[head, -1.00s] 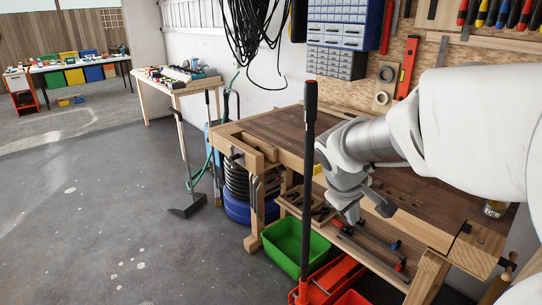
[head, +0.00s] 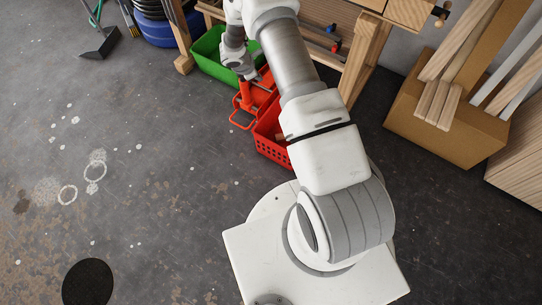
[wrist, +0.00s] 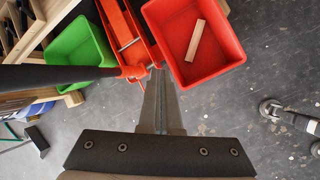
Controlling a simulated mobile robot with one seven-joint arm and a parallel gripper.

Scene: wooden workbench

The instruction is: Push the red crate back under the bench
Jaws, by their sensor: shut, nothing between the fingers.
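The red crate (head: 271,147) stands on the floor in front of the bench, partly hidden by my arm in the head view. In the wrist view the red crate (wrist: 222,66) is open-topped, with a short piece of wood (wrist: 195,40) inside. My gripper (wrist: 158,70) is shut and empty. Its tips lie beside the crate's left corner in the wrist view, between the crate and a red floor jack (wrist: 122,30); I cannot tell whether they touch either. In the head view my gripper (head: 252,76) is over the jack area, left of the crate.
A green crate (head: 207,60) stands left of the jack, and also shows in the wrist view (wrist: 70,50). The jack's long dark handle (wrist: 50,77) crosses the wrist view. A bench leg (head: 366,55) and a cardboard box (head: 440,125) stand to the right. Floor at left is open.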

